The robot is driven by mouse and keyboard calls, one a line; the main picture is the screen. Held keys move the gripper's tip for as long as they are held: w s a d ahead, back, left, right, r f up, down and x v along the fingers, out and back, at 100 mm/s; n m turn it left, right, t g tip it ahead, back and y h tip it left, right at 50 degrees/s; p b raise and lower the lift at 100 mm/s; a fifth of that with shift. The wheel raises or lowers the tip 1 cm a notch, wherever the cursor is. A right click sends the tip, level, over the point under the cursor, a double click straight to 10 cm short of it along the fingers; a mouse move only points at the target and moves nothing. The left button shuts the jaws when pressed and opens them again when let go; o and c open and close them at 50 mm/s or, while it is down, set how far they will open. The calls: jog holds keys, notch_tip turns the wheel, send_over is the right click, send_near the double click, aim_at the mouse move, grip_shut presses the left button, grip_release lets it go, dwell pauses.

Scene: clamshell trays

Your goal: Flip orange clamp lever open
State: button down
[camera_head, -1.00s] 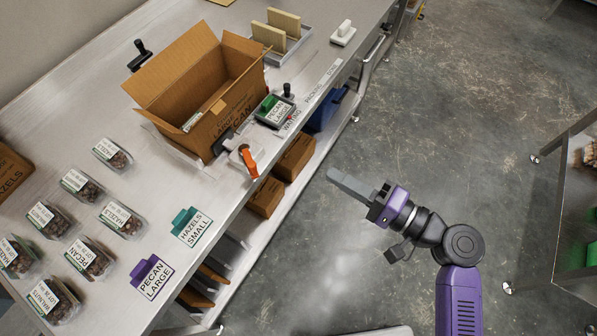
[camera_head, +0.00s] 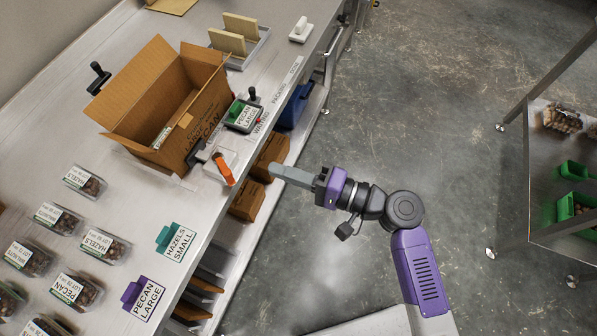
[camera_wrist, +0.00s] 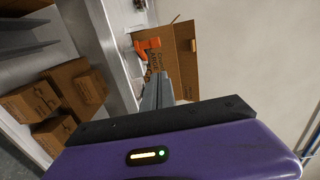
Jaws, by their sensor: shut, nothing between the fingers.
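The orange clamp lever (camera_head: 224,169) sits on a white base at the front edge of the steel table, just in front of the open cardboard box (camera_head: 172,103). In the wrist view the lever (camera_wrist: 148,44) shows beyond my fingertips, in front of the box. My gripper (camera_head: 272,170) is shut and empty. It is to the right of the lever in the head view, off the table's edge, with a gap between the fingertips and the lever.
Several clear clamshell trays (camera_head: 86,181) lie on the table's left. Brown boxes (camera_wrist: 40,101) sit on the shelf below.

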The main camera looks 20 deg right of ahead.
jog(key=w+a+p, duration=0.1)
jog(key=a+p, duration=0.1)
jog(key=a, duration=0.5)
jog(key=shift+w, duration=0.35)
